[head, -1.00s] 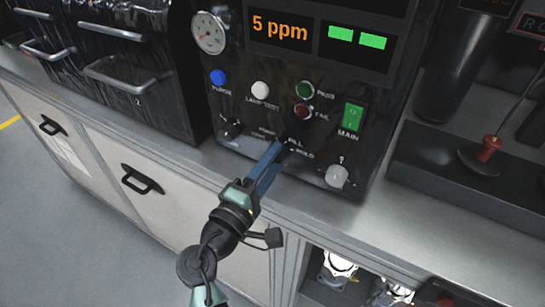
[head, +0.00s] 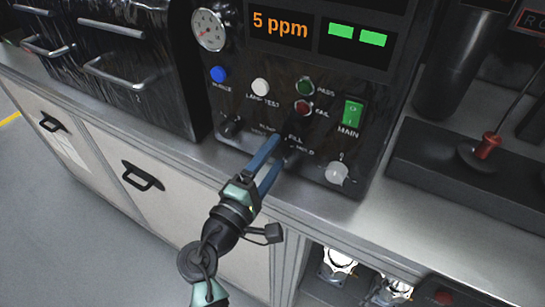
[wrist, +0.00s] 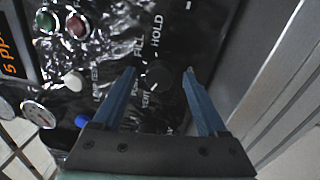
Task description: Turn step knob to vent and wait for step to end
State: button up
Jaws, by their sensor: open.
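The step knob (wrist: 157,74) is a small dark round knob on the black panel, ringed by labels; FILL, HOLD and VENT can be made out in the wrist view. A small white mark shows near its edge, but I cannot tell surely which label it points at. My gripper (head: 277,153) is open, its two blue fingers spread in front of the panel. In the wrist view the knob sits between the fingertips (wrist: 160,71), with space on both sides. In the head view the knob is dark and partly hidden by the fingers.
The display (head: 281,25) reads 5 ppm, with two green blocks (head: 357,35) beside it. The green MAIN switch (head: 352,112), PASS lamp (head: 305,88), FAIL lamp (head: 303,107), blue button (head: 219,74), white button (head: 260,87) and pale knob (head: 337,173) surround the area.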

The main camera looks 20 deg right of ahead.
jog(key=r+b+v, duration=0.1)
jog(key=b+v, duration=0.1)
jog(key=v, duration=1.1)
jog(key=shift+f, duration=0.5)
jog(key=w+a+r+m+t+y+p, duration=0.1)
jog(key=w+r+m+t+y, duration=0.25)
jog(key=r, duration=0.65)
jog(key=w+a+r+m+t+y, duration=0.1)
jog(key=w+r+m+t+y, duration=0.25)
jog(key=r, duration=0.65)
jog(key=s+a+r+t+y, duration=0.2)
jog(key=s+r+t+y, duration=0.2)
jog(key=r, duration=0.9)
jog(key=s+a+r+m+t+y+p, duration=0.1)
jog(key=s+a+r+t+y, duration=0.1)
jog(key=s+r, duration=0.5)
notch_tip(320, 180, up, 6)
jog(key=t+y, duration=0.1)
jog(key=t, duration=0.1)
jog(key=shift+s+m+t+y+p, duration=0.15)
jog(key=shift+m+t+y+p, duration=0.15)
jog(key=shift+t+y, duration=0.1)
